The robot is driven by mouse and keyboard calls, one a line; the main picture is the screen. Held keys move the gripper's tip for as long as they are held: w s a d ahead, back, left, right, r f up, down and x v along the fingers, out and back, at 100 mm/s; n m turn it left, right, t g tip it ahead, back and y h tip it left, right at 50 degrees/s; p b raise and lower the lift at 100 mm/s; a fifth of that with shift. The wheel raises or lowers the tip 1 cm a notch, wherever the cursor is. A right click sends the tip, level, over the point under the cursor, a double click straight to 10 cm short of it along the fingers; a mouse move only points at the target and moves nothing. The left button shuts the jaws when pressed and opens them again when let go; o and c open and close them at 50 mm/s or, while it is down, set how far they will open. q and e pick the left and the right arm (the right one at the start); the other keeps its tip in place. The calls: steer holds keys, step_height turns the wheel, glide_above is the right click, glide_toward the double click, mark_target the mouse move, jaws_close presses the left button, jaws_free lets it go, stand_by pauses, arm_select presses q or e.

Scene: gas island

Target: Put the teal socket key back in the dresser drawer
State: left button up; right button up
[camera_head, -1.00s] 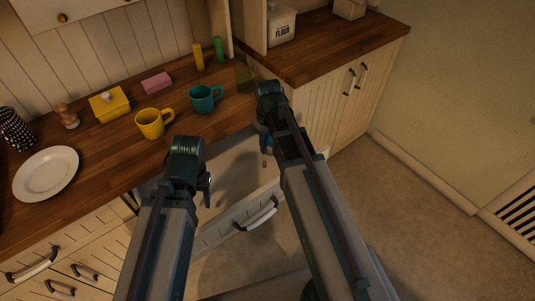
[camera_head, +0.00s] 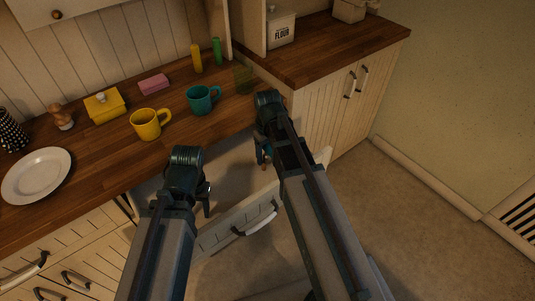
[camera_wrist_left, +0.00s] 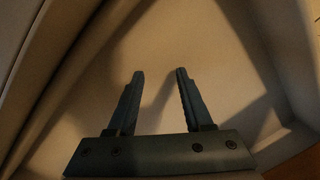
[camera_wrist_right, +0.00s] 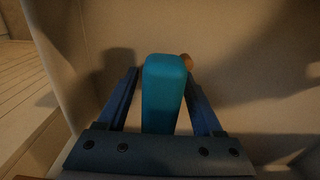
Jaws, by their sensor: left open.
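The teal socket key (camera_wrist_right: 163,98) shows as a teal block between the fingers of my right gripper (camera_wrist_right: 162,78) in the right wrist view. My right gripper appears shut on it. In the head view this gripper (camera_head: 265,150) is low over the right part of the open drawer (camera_head: 236,232), and the arm hides most of the key. My left gripper (camera_wrist_left: 160,75) is open and empty at the drawer's left part. In the head view it (camera_head: 203,197) is near the drawer front.
A small orange-brown round thing (camera_wrist_right: 187,61) shows behind the key. On the counter stand a teal mug (camera_head: 201,100), a yellow mug (camera_head: 146,125), a yellow butter dish (camera_head: 104,107), a pink block (camera_head: 153,84) and a white plate (camera_head: 37,175). The drawer's left part looks empty.

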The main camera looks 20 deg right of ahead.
arm_select(q)
steer(key=shift+r, duration=0.15)
arm_select(e)
steer(key=shift+r, duration=0.15)
step_height(320, 180, up, 12)
steer(key=p, duration=1.2)
arm_select(q)
step_height(320, 180, up, 12)
arm_select(e)
steer(key=s+a+h, duration=0.1)
steer(key=s+a, duration=1.2)
steer(key=s, duration=0.1)
steer(key=shift+a, duration=0.25)
